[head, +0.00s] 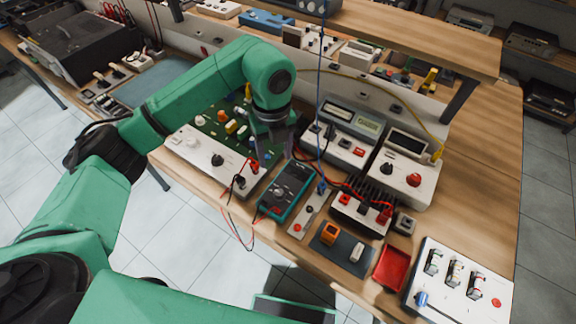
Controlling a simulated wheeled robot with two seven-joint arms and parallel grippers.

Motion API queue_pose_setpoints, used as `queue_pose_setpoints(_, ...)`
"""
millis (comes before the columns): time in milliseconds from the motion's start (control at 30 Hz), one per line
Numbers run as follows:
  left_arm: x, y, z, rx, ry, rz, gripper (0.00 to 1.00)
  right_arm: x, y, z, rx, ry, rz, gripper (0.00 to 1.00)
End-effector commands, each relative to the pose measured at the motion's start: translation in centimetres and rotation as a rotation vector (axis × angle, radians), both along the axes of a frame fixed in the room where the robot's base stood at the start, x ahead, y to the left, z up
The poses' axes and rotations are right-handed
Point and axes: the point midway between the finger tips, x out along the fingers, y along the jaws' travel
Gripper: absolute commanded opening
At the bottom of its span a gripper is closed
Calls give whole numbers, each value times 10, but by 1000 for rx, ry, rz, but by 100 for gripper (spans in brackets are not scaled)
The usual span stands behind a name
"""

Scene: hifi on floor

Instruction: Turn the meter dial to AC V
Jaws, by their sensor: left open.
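The multimeter (287,191) is a teal-edged, dark-faced handheld unit lying on the wooden bench near its front edge. Its dial is too small and dark to read. Red and black leads run around it. My left gripper (270,155) points down just above and behind the meter's upper left end. It is open, with nothing visible between its fingers, and appears apart from the meter. My right gripper is not in view.
A green circuit board (222,128) and a white panel (212,160) with knobs lie left of the meter. Power supplies (347,135) stand behind right. A red tray (391,268) and a white switch board (460,283) lie at front right. A blue cable hangs near the meter.

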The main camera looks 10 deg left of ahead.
Motion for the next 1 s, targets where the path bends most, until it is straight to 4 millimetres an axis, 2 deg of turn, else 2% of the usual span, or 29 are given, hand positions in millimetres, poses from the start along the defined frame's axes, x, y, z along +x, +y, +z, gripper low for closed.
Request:
queue_pose_setpoints(167, -2, 0, -25, 1, 8, 0, 63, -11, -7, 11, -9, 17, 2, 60)
queue_pose_setpoints(333, -3, -1, -70, -3, 10, 0, 63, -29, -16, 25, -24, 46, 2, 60)
queue_pose_setpoints(500, -3, -2, -114, -3, 9, -1, 63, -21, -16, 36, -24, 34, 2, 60)
queue_pose_setpoints(600, -3, -2, -132, -5, 7, -1, 63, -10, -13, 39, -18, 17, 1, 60)
queue_pose_setpoints(733, -3, -3, -143, -6, 5, -2, 63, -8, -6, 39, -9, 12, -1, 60)
queue_pose_setpoints(933, -2, -2, -144, -6, 3, -2, 63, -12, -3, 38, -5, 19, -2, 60)
queue_pose_setpoints(967, -2, -2, -144, -6, 3, -2, 59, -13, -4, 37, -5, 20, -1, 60)
queue_pose_setpoints(1000, -2, -2, -144, -6, 3, -2, 44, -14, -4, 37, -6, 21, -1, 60)
